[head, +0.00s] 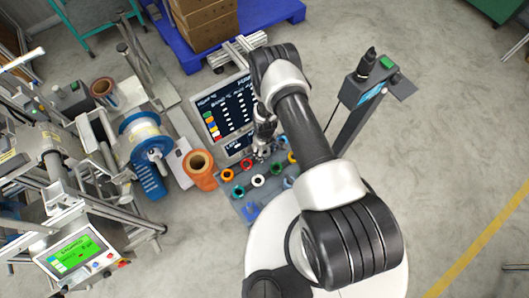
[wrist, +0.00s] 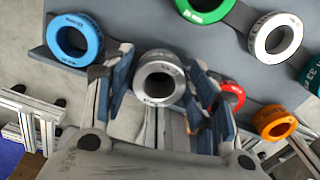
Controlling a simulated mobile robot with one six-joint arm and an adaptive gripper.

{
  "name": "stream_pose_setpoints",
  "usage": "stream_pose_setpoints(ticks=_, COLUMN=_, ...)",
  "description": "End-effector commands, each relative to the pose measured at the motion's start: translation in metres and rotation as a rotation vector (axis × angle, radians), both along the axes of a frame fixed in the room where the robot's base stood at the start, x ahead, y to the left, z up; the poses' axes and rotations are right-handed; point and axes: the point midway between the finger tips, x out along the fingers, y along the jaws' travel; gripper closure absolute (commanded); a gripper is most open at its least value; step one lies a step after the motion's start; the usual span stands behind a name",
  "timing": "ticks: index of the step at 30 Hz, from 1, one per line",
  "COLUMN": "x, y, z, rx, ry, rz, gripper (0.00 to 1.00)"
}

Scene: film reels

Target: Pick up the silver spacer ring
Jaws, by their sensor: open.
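The silver spacer ring (wrist: 159,95) shows in the wrist view between the two fingers of my gripper (wrist: 161,76), its round hole facing the camera. My gripper is open, with one blue-padded finger on each side of the ring. I cannot tell whether either finger touches it. In the head view my gripper (head: 262,150) is over the far edge of the grey board with rings, and it hides the silver ring there. A white ring (wrist: 275,36) lies apart to the right in the wrist view; it also shows in the head view (head: 258,181).
A blue ring (wrist: 75,39), a green ring (wrist: 205,8), a red ring (wrist: 232,95) and an orange ring (wrist: 273,122) lie around the gripper. A screen (head: 223,110) stands close to the left of my gripper.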

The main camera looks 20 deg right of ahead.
Motion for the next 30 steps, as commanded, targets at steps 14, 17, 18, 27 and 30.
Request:
stream_pose_setpoints(ticks=14, x=0.0004, y=0.0, z=0.0005, rx=0.0, ry=0.0, rz=0.0, gripper=0.66)
stream_pose_setpoints(ticks=17, x=0.0003, y=0.0001, z=0.0005, rx=0.0, ry=0.0, rz=0.0, gripper=0.72)
stream_pose_setpoints(ticks=18, x=0.0003, y=0.0001, z=0.0005, rx=0.0, ry=0.0, rz=0.0, gripper=0.75)
stream_pose_setpoints(ticks=27, x=0.0004, y=0.0, z=0.0006, rx=0.0, ry=-0.001, rz=0.0, gripper=0.85)
stream_pose_setpoints(ticks=30, x=0.0004, y=0.0, z=0.0015, rx=0.0, ry=-0.001, rz=0.0, gripper=0.85)
